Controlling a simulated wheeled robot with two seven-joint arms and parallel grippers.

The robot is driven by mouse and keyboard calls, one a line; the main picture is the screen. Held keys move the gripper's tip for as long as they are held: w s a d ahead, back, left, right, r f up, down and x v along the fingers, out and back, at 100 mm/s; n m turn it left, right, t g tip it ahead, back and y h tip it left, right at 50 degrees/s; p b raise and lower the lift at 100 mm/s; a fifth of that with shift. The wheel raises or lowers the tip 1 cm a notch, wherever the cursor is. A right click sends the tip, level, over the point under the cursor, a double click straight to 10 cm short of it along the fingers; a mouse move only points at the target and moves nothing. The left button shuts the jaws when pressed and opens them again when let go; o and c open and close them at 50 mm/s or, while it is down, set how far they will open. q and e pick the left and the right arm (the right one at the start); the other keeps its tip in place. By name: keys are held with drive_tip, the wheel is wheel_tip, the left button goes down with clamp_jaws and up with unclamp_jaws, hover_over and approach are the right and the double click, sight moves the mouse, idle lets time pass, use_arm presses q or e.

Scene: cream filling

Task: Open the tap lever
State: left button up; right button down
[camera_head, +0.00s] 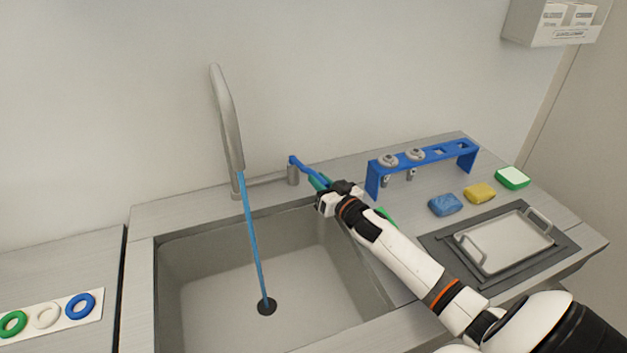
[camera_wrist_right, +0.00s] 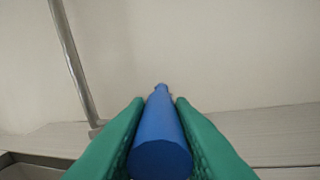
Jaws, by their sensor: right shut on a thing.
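The tap (camera_head: 228,125) stands behind the sink, with a tall grey spout. A blue stream of water (camera_head: 254,243) runs from the spout down to the drain (camera_head: 267,306). The blue tap lever (camera_head: 300,164) sticks out to the right from a grey post beside the spout. My right gripper (camera_head: 320,182) is at the lever's outer end. In the right wrist view the blue lever (camera_wrist_right: 162,140) lies between the two green fingers, which are shut on it. My left gripper is not in view.
The sink basin (camera_head: 200,300) is otherwise empty. To the right are a blue rack (camera_head: 440,153), a blue sponge (camera_head: 445,204), a yellow sponge (camera_head: 480,192), a green-and-white sponge (camera_head: 512,177) and a metal tray (camera_head: 505,241). Coloured rings lie on a white strip (camera_head: 64,316) at left.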

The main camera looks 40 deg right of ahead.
drive_tip(key=shift+w+d+n+g+y+b, duration=0.2)
drive_tip(key=shift+d+n+y+b, duration=0.15)
drive_tip(key=shift+d+n+y, duration=0.8)
drive_tip(key=shift+w+d+n+g+y+b, duration=0.1)
drive_tip(key=shift+d+n+g+y+b, duration=0.15)
drive_tip(key=shift+d+n+y, duration=0.85)
drive_tip(key=shift+a+m+y, duration=0.25)
drive_tip(key=shift+m+y, duration=0.1)
drive_tip(key=shift+m, duration=0.2)
drive_tip(key=c, duration=1.3)
unclamp_jaws()
drive_tip(key=shift+o, duration=0.2)
drive_tip(key=shift+s, duration=0.1)
drive_tip(key=v, duration=1.1)
drive_tip(key=shift+s+d+b, duration=0.1)
drive_tip(key=shift+s+b, duration=0.2)
drive_tip(key=shift+s, duration=0.1)
